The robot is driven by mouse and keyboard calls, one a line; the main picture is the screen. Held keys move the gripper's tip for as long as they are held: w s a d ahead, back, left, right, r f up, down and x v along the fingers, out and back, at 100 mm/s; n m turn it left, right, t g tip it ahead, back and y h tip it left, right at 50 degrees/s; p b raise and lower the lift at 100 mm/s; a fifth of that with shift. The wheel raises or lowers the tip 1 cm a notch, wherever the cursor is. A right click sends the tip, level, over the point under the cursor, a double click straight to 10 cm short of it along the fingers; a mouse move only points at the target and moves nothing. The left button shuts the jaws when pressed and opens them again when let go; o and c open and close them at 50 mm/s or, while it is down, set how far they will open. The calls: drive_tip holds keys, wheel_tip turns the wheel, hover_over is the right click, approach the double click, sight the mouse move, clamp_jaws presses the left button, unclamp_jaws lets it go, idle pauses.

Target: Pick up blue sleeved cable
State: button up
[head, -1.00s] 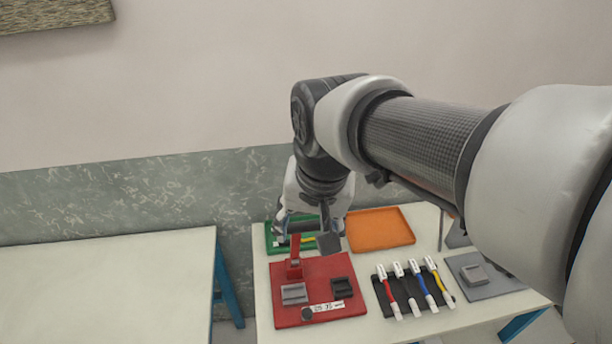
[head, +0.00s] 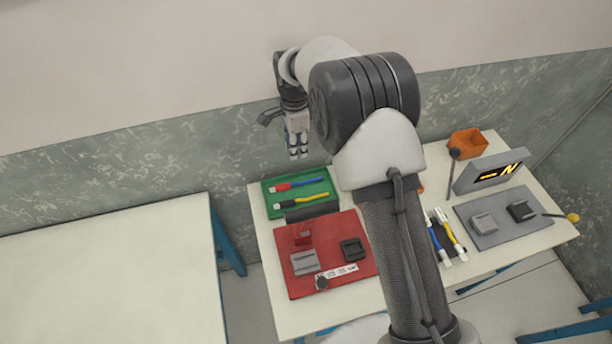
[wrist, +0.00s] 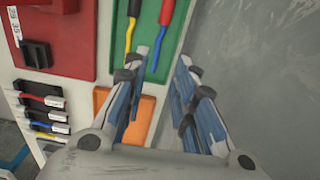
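A blue sleeved cable (head: 434,239) with white ends lies on the dark rack beside a yellow one (head: 452,236); my arm hides the rest of that rack in the head view. The rack's row of cables shows small at the left of the wrist view (wrist: 48,126). My gripper (head: 298,152) is up behind the green tray, away from the rack. In the wrist view its fingers (wrist: 162,62) stand apart with nothing between them.
A red board (head: 345,225) with grey and black blocks lies in front of the green tray. The orange tray (wrist: 106,98) is mostly hidden by my arm in the head view. A grey board (head: 510,232), a sign (head: 490,172) and an orange bin (head: 468,142) stand right. The left table (head: 110,270) is bare.

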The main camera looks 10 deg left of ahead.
drive_tip(key=b, duration=0.3)
hover_over(296, 183)
drive_tip(key=f, duration=1.1)
drive_tip(key=shift+d+f, duration=0.2)
drive_tip(key=shift+d, duration=0.05)
drive_tip(key=shift+w+a+f+b, duration=0.1)
drive_tip(key=shift+f+b, duration=0.25)
drive_tip(key=shift+f, duration=1.1)
drive_tip(key=shift+a+f+b, duration=0.1)
drive_tip(key=shift+f+b, duration=0.25)
drive_tip(key=shift+f, duration=1.1)
clamp_jaws()
